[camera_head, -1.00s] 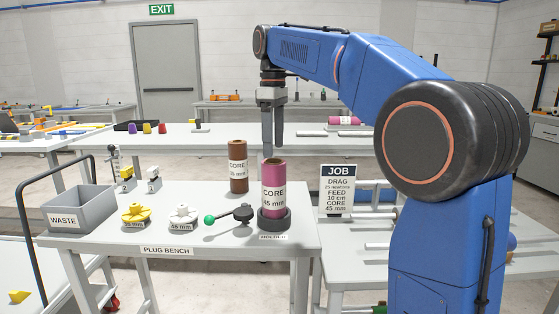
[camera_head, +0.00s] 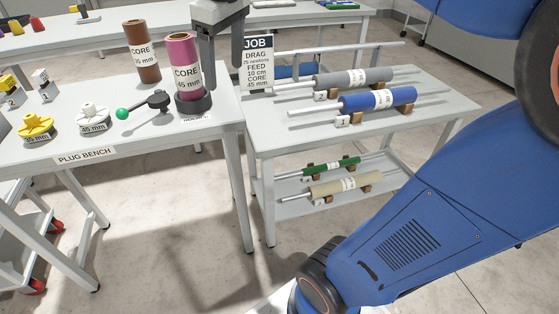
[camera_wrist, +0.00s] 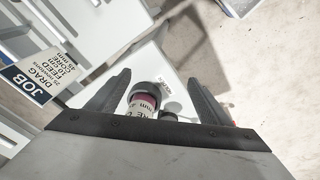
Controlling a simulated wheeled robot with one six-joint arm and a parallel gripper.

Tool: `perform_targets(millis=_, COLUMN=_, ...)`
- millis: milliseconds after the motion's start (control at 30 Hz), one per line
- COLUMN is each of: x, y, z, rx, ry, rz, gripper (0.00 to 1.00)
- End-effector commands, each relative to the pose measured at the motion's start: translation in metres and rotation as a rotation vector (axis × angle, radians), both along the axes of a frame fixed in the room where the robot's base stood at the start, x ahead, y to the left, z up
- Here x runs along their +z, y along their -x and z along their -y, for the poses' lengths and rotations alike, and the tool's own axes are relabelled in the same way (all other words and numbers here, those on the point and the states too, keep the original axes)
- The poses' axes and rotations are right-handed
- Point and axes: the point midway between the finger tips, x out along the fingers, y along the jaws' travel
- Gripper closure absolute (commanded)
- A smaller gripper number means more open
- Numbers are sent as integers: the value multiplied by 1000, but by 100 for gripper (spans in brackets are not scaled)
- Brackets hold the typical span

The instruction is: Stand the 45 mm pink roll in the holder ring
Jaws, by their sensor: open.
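The pink roll (camera_head: 182,62), labelled CORE 45 mm, stands upright in the dark holder ring (camera_head: 193,104) near the right end of the plug bench. My gripper (camera_head: 222,68) is open and empty, its fingers pointing down just right of the roll in the head view. The upper gripper is cut off by the frame. In the wrist view the pink roll (camera_wrist: 143,99) and holder ring (camera_wrist: 149,88) show between the spread fingers (camera_wrist: 155,95), with the roll partly hidden by the gripper body. I see no finger touching it.
A brown 35 mm core (camera_head: 142,55) stands behind left of the roll. A green-knobbed lever (camera_head: 145,106), a white plug (camera_head: 93,117) and a yellow plug (camera_head: 37,127) lie left. The JOB sign (camera_head: 258,65) stands close right; a rack bench (camera_head: 440,85) holds rolls beyond.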

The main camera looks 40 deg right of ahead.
Motion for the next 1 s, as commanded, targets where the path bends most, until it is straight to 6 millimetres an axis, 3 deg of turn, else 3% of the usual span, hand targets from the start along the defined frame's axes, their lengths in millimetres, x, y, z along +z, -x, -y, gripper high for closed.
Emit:
perform_targets(millis=33, x=-13, y=18, z=4, rx=-38, ry=-8, rz=16, gripper=27)
perform_targets(millis=300, x=-89, y=92, z=16, rx=-247, ry=-60, rz=103, gripper=27)
perform_targets(millis=600, x=-177, y=158, z=24, rx=-444, ry=-124, rz=187, gripper=27)
perform_targets(millis=800, x=-202, y=174, z=26, rx=-497, ry=-144, rz=210, gripper=27)
perform_targets(millis=1000, x=-204, y=175, z=26, rx=-503, ry=-145, rz=210, gripper=27)
